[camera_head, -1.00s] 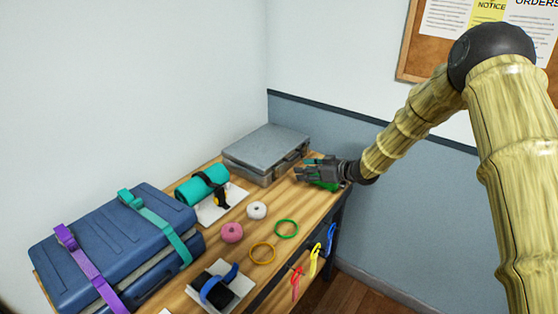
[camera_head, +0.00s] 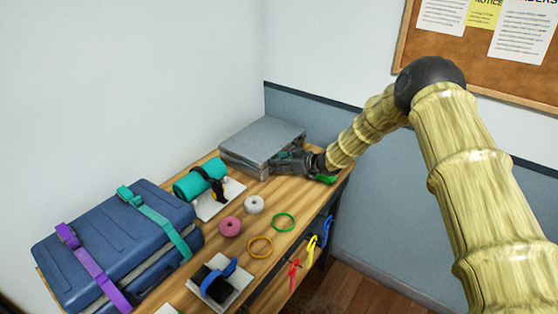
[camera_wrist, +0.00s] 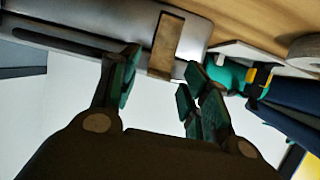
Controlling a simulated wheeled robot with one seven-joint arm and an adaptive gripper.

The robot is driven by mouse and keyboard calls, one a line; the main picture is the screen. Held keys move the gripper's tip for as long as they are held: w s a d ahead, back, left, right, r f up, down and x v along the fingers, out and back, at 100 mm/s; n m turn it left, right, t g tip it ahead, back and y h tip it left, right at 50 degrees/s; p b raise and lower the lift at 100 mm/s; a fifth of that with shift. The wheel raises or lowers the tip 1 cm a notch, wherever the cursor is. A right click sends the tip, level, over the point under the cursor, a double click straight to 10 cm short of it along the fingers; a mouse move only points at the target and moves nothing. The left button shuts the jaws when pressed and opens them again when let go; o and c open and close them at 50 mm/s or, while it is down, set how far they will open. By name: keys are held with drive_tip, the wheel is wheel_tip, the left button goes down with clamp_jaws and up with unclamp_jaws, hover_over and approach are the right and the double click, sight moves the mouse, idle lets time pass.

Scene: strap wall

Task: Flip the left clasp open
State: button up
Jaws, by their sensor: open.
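The grey metal case (camera_head: 264,138) lies closed at the back of the table. In the wrist view its silver side (camera_wrist: 118,30) crosses the top, with a dark handle-like bar (camera_wrist: 60,42) to the left. A flat brownish clasp (camera_wrist: 167,45) lies across that side, at the end nearer the teal roll, which suits the left clasp. My gripper (camera_head: 283,160) is at the case's front side. Its fingers (camera_wrist: 162,72) are apart and empty, with the clasp between them in the picture. I cannot tell whether either finger touches it.
A strapped blue suitcase (camera_head: 115,235) and a strapped teal roll (camera_head: 200,180) stand to the left. Tape rolls (camera_head: 254,204), rings (camera_head: 284,222) and a blue-strapped block (camera_head: 215,283) are in front. A green thing (camera_head: 322,179) lies by my wrist. Walls are behind.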

drive_tip(key=shift+w+a+f, duration=0.1)
drive_tip(key=shift+w+f, duration=0.05)
drive_tip(key=shift+w, duration=0.05)
drive_tip(key=shift+c, duration=0.2)
clamp_jaws()
drive_tip(key=shift+f, duration=0.1)
